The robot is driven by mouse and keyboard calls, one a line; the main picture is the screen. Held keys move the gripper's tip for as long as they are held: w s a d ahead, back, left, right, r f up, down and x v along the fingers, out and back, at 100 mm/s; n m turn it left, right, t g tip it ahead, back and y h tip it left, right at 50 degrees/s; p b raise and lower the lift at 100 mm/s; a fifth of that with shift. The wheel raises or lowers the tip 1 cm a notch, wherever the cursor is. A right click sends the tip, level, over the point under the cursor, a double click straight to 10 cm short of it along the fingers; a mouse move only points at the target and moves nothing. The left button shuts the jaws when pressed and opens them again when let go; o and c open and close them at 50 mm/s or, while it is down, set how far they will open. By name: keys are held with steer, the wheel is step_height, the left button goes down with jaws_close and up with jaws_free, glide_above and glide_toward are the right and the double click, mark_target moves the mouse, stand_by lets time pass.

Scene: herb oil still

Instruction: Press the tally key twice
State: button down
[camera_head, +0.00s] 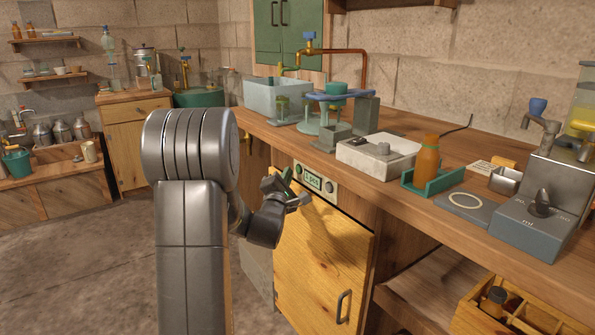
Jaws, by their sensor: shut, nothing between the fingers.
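A small pale panel (316,182) is set in the front edge of the workbench, above the yellow wooden door. It has a dark display (313,181) with light characters too small to read surely. A round dark button (329,187) sits at its right end, and another round part (299,169) at its left end. I cannot tell which of these is the tally key. My gripper (297,197) is shut and empty, just in front of and below the panel's left part. I cannot tell whether it touches the panel. My arm hides the area to the left.
The workbench top (400,215) holds a white scale (365,160), an orange bottle (427,158) in a green tray and a grey dispenser (530,225). The yellow door (322,265) has a dark handle. A wooden crate (475,320) sits low at right. Floor is free at left.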

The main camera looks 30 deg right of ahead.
steer(key=shift+s+a, duration=0.15)
steer(key=shift+a, duration=2.3)
stand_by(0.6)
